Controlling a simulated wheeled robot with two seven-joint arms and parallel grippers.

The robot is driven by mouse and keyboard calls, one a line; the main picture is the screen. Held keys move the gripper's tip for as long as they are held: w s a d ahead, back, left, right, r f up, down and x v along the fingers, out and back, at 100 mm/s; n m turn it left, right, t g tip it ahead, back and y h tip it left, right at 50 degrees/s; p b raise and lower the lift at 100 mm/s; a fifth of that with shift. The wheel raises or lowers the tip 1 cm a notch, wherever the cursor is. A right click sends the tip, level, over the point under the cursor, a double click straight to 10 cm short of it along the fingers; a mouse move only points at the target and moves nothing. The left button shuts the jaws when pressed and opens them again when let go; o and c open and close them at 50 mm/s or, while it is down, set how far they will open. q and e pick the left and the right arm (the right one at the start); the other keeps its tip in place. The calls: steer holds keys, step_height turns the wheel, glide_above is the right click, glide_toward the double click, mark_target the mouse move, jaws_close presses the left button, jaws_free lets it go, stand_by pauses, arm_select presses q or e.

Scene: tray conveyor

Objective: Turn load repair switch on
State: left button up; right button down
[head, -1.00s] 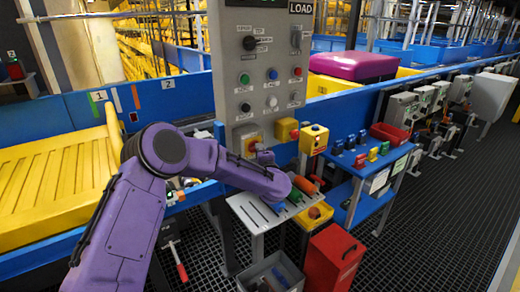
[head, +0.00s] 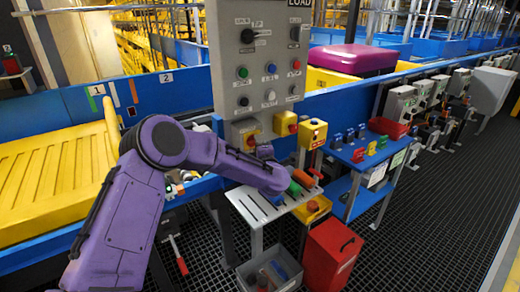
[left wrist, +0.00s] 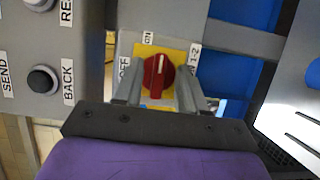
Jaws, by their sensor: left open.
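A red rotary switch (left wrist: 158,76) on a yellow plate (left wrist: 142,50) is in the middle of the left wrist view, with labels reading OFF, ON and 1-2 around it. Its white mark points up in that picture, towards the ON label. My left gripper (left wrist: 158,92) is open, with one finger on each side of the knob; I cannot tell whether they touch it. In the head view the yellow plate (head: 240,132) is low on the grey control panel (head: 268,40), and my left gripper (head: 263,151) is in front of it, partly hiding the switch. My right gripper is not in view.
Below are a slotted grey shelf (head: 254,206), a grey bin (head: 250,272) and a red box (head: 331,258).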

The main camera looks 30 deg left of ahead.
arm_select(q)
steer(key=b+v, duration=0.2)
steer(key=v, duration=0.8)
steer(key=shift+s+d, duration=0.1)
steer(key=s+d+f+m+g+h, duration=0.1)
steer(key=s+d+f+m+h, duration=0.15)
steer(key=s+f+m, duration=0.4)
steer(key=s+d+f+m+h, duration=0.2)
steer(key=f+m+h, duration=0.1)
steer(key=f, duration=0.6)
steer(key=s+d+f+m+g+h, duration=0.1)
steer(key=s+d+f+m+h, duration=0.15)
steer(key=s+f+m, duration=0.4)
steer(key=s+a+f+m+g, duration=0.1)
steer(key=s+f+g, duration=0.1)
steer(key=s+f, duration=0.3)
steer(key=s+f+m+g+h, duration=0.1)
steer(key=s+f+g, duration=0.2)
steer(key=s, duration=0.8)
steer(key=s+a+f+m+g, duration=0.1)
steer(key=s+f+m+g, duration=0.1)
steer(key=s+f, duration=0.5)
steer(key=shift+s+a+f+g, duration=0.25)
steer(key=shift+s+a+g, duration=0.1)
steer(key=shift+s, duration=0.35)
steer(key=shift+w, duration=0.1)
